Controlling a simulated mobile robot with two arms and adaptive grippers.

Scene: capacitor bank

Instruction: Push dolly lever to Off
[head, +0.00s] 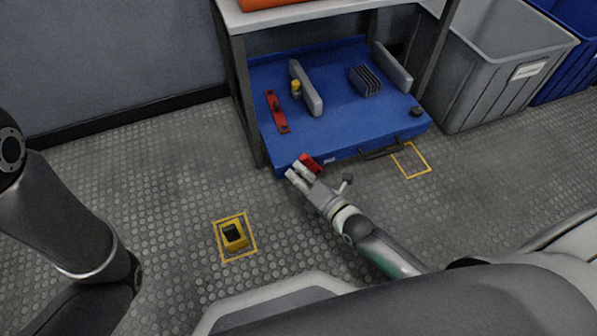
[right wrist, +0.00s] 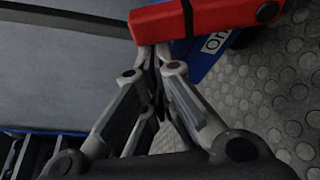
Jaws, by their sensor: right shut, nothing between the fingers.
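The blue dolly (head: 330,135) stands on the floor, partly under a table. Its red lever (head: 311,161) is at the front edge, near the left front corner. My right gripper (head: 297,172) is shut and empty, with its fingertips close beside the lever. In the right wrist view, the lever (right wrist: 200,18) lies across the top, just beyond the closed fingertips (right wrist: 152,52); I cannot tell whether they touch. A white label reading "On" (right wrist: 214,42), partly covered, shows beside the lever. My left arm is at the left, but its gripper is out of view.
The dolly carries a red bar (head: 277,112), grey upright plates (head: 307,88), a dark finned block (head: 366,80) and a yellow-topped part (head: 296,88). A yellow device (head: 233,235) sits in a marked square on the floor. A grey bin (head: 500,60) stands at the right.

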